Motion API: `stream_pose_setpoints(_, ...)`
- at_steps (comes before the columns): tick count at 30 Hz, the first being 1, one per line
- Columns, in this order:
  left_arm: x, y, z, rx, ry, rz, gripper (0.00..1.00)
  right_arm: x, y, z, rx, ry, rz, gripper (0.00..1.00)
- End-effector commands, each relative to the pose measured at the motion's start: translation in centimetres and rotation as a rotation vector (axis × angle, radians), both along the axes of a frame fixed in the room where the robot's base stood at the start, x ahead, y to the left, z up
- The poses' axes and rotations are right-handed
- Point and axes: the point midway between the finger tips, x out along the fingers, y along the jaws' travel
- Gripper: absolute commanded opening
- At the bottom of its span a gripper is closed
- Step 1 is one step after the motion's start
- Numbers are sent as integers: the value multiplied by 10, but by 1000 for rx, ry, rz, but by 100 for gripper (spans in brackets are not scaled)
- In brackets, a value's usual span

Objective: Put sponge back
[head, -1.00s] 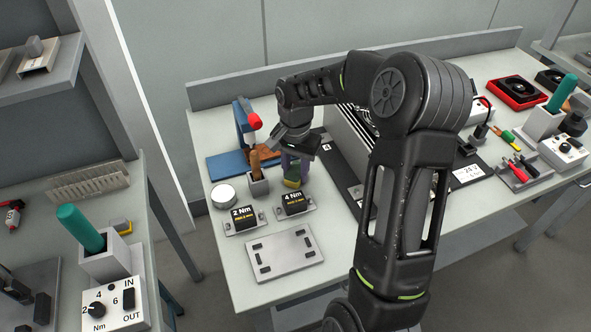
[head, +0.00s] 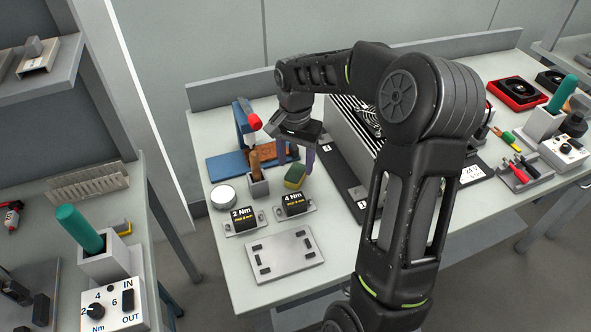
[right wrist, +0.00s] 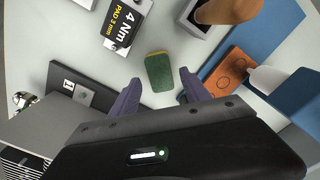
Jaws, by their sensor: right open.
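The sponge (head: 295,176), green on top with a yellow side, rests on the table behind the black 4 Nm block (head: 294,204). It also shows whole in the right wrist view (right wrist: 159,72), lying beyond my fingertips. My right gripper (head: 296,165) is open, with its purple fingers apart above the sponge and nothing between them. In the right wrist view the right gripper (right wrist: 158,80) has one finger on each side, clear of the sponge. My left gripper does not show.
Close around the sponge are a holder with a wooden-handled tool (head: 256,165), a blue stand with a red-handled part (head: 243,120) and a white round tin (head: 223,196). A finned grey unit (head: 346,130) stands to the right. A flat grey plate (head: 284,257) lies in front.

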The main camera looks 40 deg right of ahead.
Motion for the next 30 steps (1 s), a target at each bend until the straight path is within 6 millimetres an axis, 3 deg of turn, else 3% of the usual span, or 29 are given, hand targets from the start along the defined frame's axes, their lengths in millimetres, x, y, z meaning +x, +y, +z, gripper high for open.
stream_pose_setpoints(6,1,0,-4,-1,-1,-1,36,1,0,47,-1,-4,2,55)
stream_pose_setpoints(12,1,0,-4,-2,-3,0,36,0,0,74,0,-1,1,55)
stream_pose_setpoints(30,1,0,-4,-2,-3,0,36,0,0,79,0,1,1,55)
